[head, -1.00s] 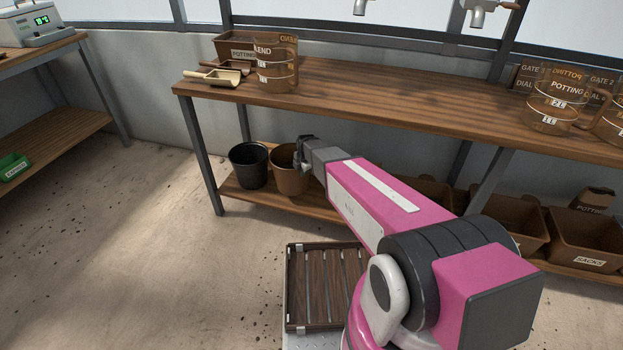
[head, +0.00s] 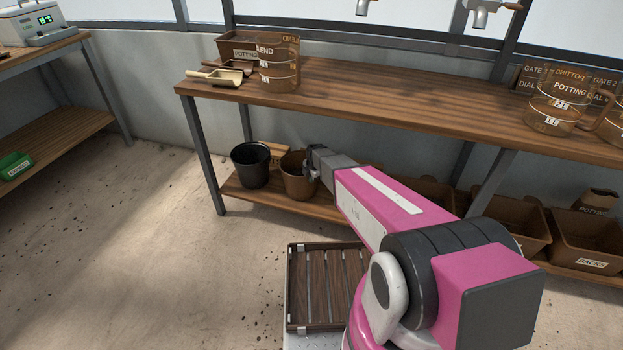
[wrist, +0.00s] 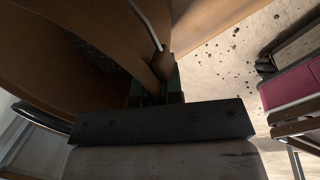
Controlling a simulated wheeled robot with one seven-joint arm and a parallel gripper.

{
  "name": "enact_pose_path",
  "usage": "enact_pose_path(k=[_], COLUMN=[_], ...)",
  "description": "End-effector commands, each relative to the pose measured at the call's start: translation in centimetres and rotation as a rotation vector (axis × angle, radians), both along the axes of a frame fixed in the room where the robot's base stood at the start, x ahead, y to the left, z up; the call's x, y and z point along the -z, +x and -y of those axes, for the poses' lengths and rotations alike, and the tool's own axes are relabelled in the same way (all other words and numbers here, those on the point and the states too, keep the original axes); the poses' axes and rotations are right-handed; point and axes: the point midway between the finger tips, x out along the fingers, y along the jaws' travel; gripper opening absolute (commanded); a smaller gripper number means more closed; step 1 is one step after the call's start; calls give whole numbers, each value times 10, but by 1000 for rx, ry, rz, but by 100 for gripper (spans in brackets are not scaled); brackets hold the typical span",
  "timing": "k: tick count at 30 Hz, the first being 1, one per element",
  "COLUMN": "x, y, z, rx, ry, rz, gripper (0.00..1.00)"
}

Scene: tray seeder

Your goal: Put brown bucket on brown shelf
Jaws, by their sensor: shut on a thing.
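The brown bucket (head: 294,183) stands on the wooden lower shelf (head: 238,193) of the long bench, or just at its surface; I cannot tell if it is lifted. My gripper (head: 312,166) is at its right side and is shut on its rim. In the wrist view, the brown bucket (wrist: 55,45) fills the upper left, with dark contents inside, and the gripper fingers (wrist: 157,88) pinch its wall. My arm hides part of the lower shelf. Another brown wooden shelf (head: 60,140) is under the table at the far left.
A black bucket (head: 251,166) stands close to the left of the brown bucket. Brown bins (head: 585,240) line the right of the lower shelf. The bench top (head: 400,98) is above the gripper. A bench leg (head: 203,160) stands at left. A slatted tray (head: 325,285) is near my base.

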Motion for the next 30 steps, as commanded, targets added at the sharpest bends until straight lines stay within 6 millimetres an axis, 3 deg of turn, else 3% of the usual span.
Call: enact_pose_path(k=[6, 7, 9, 20, 30], x=[2, 2, 2, -4, -62], y=[0, 0, 0, -1, -13], z=[0, 0, 0, 0, 7], rx=[1, 0, 0, 0, 1], ry=[1, 0, 0, 1, 0], rz=[2, 0, 0, 1, 2], gripper=[0, 17, 33, 33, 33])
